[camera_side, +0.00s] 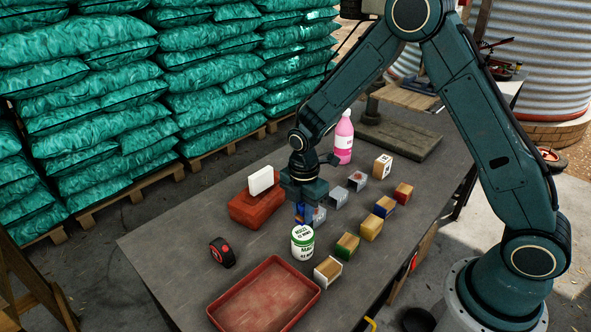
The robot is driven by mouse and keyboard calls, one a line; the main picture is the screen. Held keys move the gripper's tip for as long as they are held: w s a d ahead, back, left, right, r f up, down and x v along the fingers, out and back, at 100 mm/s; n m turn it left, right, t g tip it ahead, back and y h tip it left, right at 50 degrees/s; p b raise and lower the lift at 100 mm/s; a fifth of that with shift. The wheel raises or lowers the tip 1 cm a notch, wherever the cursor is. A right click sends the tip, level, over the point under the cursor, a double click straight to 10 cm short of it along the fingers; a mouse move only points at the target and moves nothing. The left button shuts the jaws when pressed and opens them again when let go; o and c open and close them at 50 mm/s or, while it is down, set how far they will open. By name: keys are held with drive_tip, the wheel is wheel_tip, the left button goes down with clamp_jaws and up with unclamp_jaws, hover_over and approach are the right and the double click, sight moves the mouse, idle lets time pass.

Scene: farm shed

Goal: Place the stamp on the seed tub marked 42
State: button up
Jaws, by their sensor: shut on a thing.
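My gripper (303,213) points down just behind the tub and above the table. It is shut on a small blue thing (301,216), mostly hidden by the jaws. I cannot tell for certain whether this is the stamp. The blue thing appears close behind the tub's lid; whether they touch is unclear.
Coloured wooden blocks (371,227) and several grey blocks (338,196) stand right of my gripper. A red box (255,210) with a white piece, a black tape measure (222,252), a red tray (232,309) and a pink bottle (343,140) surround it.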

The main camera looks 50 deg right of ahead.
sight(303, 215)
drive_tip(key=shift+f, duration=2)
drive_tip(key=shift+f, duration=0.1)
drive_tip(key=o, duration=1)
wheel_tip(303, 215, up, 10)
drive_tip(key=shift+r, duration=1.15)
